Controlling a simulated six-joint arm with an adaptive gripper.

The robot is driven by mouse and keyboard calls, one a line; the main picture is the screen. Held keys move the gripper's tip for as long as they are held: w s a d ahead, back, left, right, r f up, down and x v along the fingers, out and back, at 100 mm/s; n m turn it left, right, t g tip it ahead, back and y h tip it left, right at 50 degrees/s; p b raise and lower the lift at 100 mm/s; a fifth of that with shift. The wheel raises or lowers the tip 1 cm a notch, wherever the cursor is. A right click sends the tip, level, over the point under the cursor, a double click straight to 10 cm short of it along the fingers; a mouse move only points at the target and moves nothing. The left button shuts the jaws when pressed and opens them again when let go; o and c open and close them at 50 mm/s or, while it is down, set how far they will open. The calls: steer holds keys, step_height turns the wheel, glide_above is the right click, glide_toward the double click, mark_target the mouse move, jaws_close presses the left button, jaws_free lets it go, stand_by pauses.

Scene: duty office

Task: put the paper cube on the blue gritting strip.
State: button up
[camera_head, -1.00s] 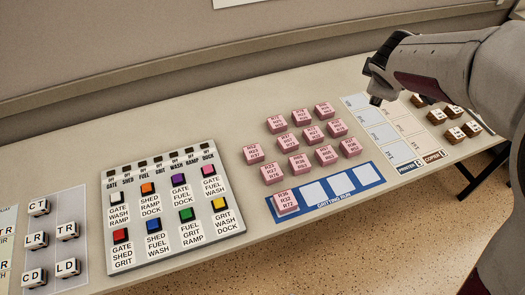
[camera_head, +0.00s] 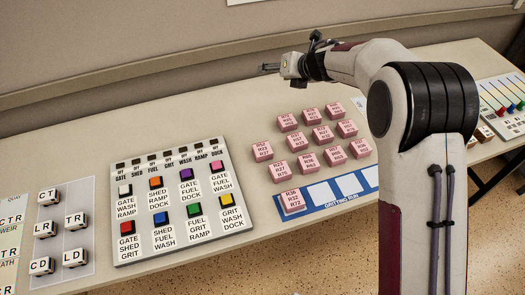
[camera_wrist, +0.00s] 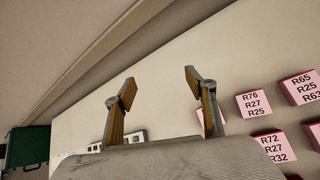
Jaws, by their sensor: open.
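Several pink paper cubes with printed codes stand in rows on the table, among them one cube (camera_head: 287,122) in the back row. The blue gritting strip (camera_head: 310,211) lies in front of them, with a pink cube (camera_head: 292,200) on its leftmost square and white squares to the right; my arm hides its right end. My gripper (camera_head: 266,68) is open and empty, raised behind and above the cubes near the wall. In the wrist view my gripper (camera_wrist: 160,84) shows two spread fingers, with a cube reading R76 R27 R25 (camera_wrist: 254,104) to their right.
A grey button panel (camera_head: 135,258) with coloured buttons stands left of the cubes. White lettered blocks (camera_head: 67,258) sit on a mat at the far left. A slider board (camera_head: 503,105) and brown blocks (camera_head: 484,133) are at the right, partly behind my arm. The wall runs along the back.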

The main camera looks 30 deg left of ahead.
steer(key=s+a+f+n+g, duration=0.3)
steer(key=s+f+n, duration=0.2)
steer(key=n, duration=0.1)
steer(key=n+g+h, duration=0.6)
steer(key=n, duration=0.9)
glide_toward(264, 149)
steer(key=shift+s+f, duration=0.4)
steer(key=shift+f, duration=0.25)
steer(key=shift+x, duration=1.3)
steer(key=shift+a+f, duration=0.15)
steer(key=shift+x, duration=2.45)
steer(key=shift+w+a, duration=0.15)
